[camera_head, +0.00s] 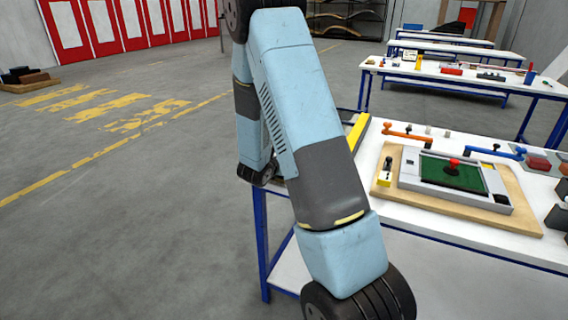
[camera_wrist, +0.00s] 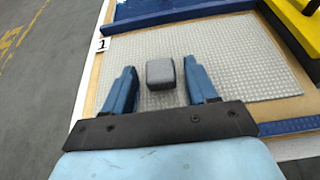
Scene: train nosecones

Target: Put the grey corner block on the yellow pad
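A small grey block (camera_wrist: 160,74) with rounded edges sits on a light grey textured mat (camera_wrist: 240,65) in the wrist view. My gripper (camera_wrist: 159,67) is open, with one blue finger on each side of the block in the picture. Gaps show between the block and both fingers, and the gripper holds nothing. I cannot tell how high the fingertips are above the mat. A thick yellow piece (camera_wrist: 300,25) on a black base is at the upper right; I cannot tell whether it is the yellow pad. The head view does not show my gripper or the block.
A blue bar (camera_wrist: 180,12) lies along the mat's far edge. A blue ruler-like strip (camera_wrist: 290,126) is at the lower right. A card marked 1 (camera_wrist: 103,44) is at the left edge. The head view shows a workbench with a wooden board (camera_head: 520,215) and coloured fittings.

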